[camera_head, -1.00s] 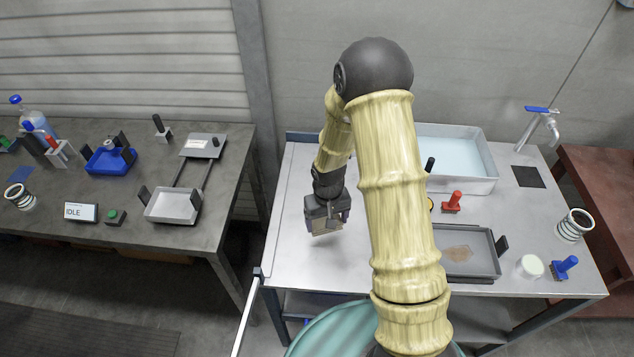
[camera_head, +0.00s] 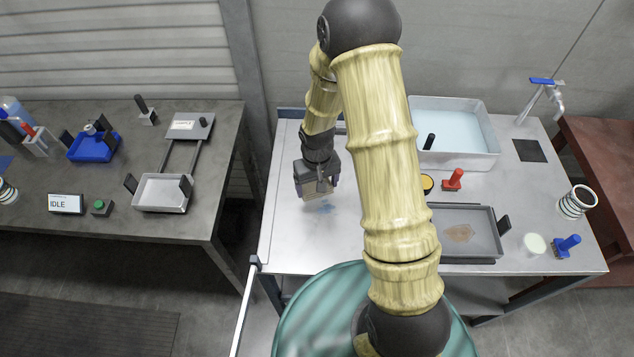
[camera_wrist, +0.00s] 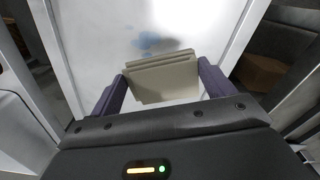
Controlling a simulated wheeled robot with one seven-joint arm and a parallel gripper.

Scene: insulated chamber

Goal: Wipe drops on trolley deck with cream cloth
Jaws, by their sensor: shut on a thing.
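My gripper (camera_head: 318,192) is shut on the cream cloth (camera_head: 316,188) over the left part of the trolley deck (camera_head: 285,235). In the wrist view, the cloth (camera_wrist: 162,80) is a folded cream pad between the two dark fingers of my gripper (camera_wrist: 160,88). Blue drops (camera_head: 323,207) lie on the white deck just in front of the cloth. They also show in the wrist view as a pale blue patch (camera_wrist: 150,42) beyond the cloth's edge. I cannot tell whether the cloth touches the deck. My arm hides part of the deck's middle.
On the deck's right stand a water-filled basin (camera_head: 455,130), a red-handled tool (camera_head: 453,180), a grey tray (camera_head: 475,218) with a brown patch, a striped cup (camera_head: 577,202), a pale-topped jar (camera_head: 535,244) and a blue-handled tool (camera_head: 567,246). A grey bench (camera_head: 110,225) stands left, across a gap.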

